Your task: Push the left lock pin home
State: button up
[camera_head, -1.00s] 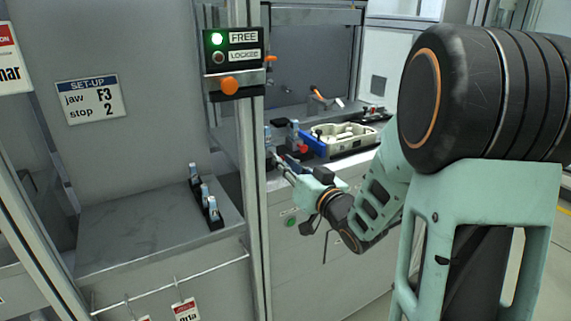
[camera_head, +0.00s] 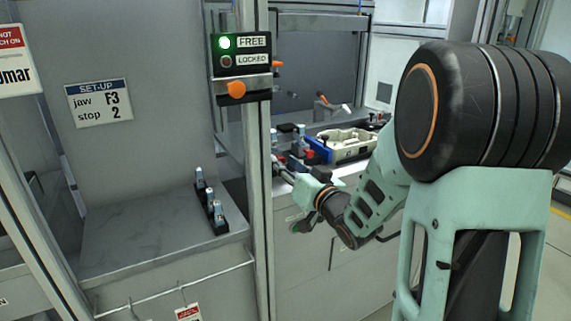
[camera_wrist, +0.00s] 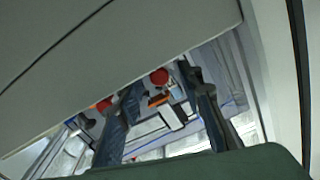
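My gripper (camera_head: 277,168) reaches over the bench beside the grey frame post. In the wrist view its two dark fingers stand apart with nothing held between them (camera_wrist: 163,90). A red round knob (camera_wrist: 159,76) shows between the fingers, farther off; a second red knob (camera_wrist: 104,104) is partly hidden by the left finger. I cannot tell whether either is the left lock pin. The indicator box (camera_head: 240,62) on the post has its green FREE lamp lit and its LOCKED lamp dark. An orange knob (camera_head: 236,89) is under it.
A pale tray (camera_head: 350,143) with a blue end stands on the bench past my gripper. The grey post (camera_head: 258,200) is close to the left of my gripper. A wide grey surface (camera_wrist: 110,60) fills much of the wrist view. A row of small clamps (camera_head: 212,205) is on the left shelf.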

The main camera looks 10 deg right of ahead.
jog(key=v, duration=0.7)
jog(key=shift+s, duration=0.2)
